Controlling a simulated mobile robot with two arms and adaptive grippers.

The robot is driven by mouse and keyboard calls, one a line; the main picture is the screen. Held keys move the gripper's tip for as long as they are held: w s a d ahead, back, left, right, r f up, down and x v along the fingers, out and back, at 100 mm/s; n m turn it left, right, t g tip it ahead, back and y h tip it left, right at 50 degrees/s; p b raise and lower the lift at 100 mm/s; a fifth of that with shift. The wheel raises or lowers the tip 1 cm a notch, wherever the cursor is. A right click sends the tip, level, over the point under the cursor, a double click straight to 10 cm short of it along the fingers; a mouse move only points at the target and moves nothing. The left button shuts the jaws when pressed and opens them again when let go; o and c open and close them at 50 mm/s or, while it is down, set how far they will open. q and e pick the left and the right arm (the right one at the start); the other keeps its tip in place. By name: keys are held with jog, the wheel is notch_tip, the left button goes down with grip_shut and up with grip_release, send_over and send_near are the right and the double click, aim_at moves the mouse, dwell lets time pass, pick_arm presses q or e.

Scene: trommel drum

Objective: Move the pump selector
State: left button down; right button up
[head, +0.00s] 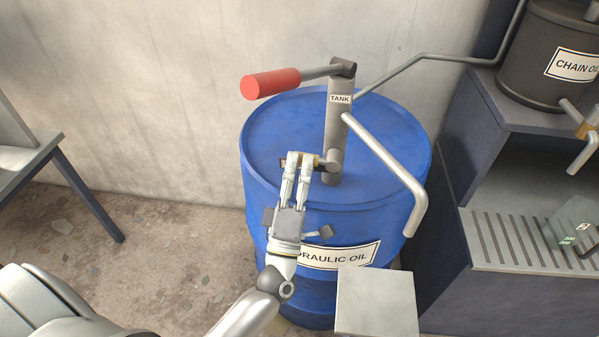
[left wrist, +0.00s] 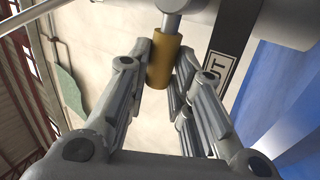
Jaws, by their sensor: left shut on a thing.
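The pump (head: 338,115) is a grey upright tube labelled TANK on top of the blue drum (head: 270,130). The pump selector (head: 317,160) is a short side lever low on the pump, with a brass-coloured part. My left gripper (head: 302,158) is shut on the selector, its fingers reaching up over the drum's front rim and partly hiding it. In the left wrist view the selector's brass-coloured sleeve (left wrist: 165,60) sits between the fingertips, with a metal rod above it. A dark label (left wrist: 223,68), partly hidden and ending in "UT", is beside it. My right gripper is not in view.
The pump's red handle (head: 271,83) sticks out left above the drum. A bent grey spout (head: 388,165) hangs to the right. A grey flat-topped block (head: 375,302) stands in front. A bench with a CHAIN OIL can (head: 560,55) is at right, a table (head: 25,155) at left.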

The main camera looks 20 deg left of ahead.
pick_arm(q)
jog(key=shift+f+n+y+b, duration=0.3)
jog(key=shift+n+y+b, duration=0.1)
jog(key=shift+n+y, duration=0.5)
jog(key=shift+n, duration=0.3)
jog(key=c, duration=1.3)
grip_release()
jog(key=v, duration=1.2)
jog(key=shift+r, duration=0.15)
jog(key=shift+s+d, duration=0.1)
jog(key=shift+d, duration=0.05)
